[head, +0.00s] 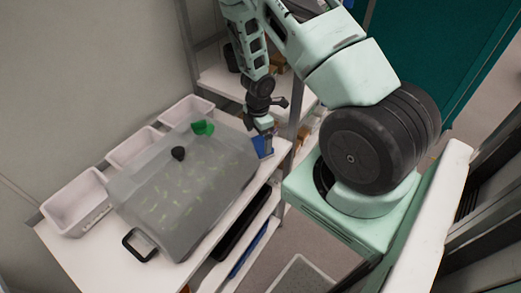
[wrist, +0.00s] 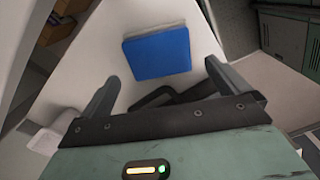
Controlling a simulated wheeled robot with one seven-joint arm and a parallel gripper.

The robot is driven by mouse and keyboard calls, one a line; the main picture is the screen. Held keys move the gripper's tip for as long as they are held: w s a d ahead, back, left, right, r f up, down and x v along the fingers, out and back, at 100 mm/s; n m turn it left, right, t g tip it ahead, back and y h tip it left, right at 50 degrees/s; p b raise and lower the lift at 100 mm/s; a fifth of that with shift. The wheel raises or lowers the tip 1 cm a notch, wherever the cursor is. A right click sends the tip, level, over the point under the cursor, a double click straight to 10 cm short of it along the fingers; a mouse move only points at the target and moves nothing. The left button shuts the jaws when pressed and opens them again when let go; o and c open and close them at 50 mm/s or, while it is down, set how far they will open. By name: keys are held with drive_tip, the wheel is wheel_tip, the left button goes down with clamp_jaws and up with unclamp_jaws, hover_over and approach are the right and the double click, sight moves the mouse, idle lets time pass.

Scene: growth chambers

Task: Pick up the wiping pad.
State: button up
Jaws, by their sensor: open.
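The wiping pad (wrist: 157,53) is a blue, nearly square pad with a pale edge along its far side, lying flat on the white bench top. In the head view the blue pad (head: 262,146) shows at the bench's right end, partly hidden behind my gripper. My gripper (wrist: 160,86) is open in the wrist view, its two dark fingers apart with nothing between them. The pad lies beyond the fingertips and is not touched in that view. In the head view my gripper (head: 264,126) points down over the bench end beside the pad.
A translucent grey growth chamber (head: 185,185) with green seedlings inside fills the middle of the bench. A green thing (head: 203,128) and a dark knob (head: 178,153) are on its lid. White bins (head: 78,203) line the wall side. Shelving (head: 215,77) stands behind.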

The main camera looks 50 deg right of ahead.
sight(259, 144)
wheel_tip(259, 144, down, 5)
drive_tip(key=b, duration=0.2)
drive_tip(key=shift+b, duration=0.3)
drive_tip(key=shift+r, duration=0.1)
drive_tip(key=c, duration=0.9)
drive_tip(key=shift+r, duration=0.1)
drive_tip(key=shift+r+p, duration=3.95)
drive_tip(key=shift+r, duration=4.95)
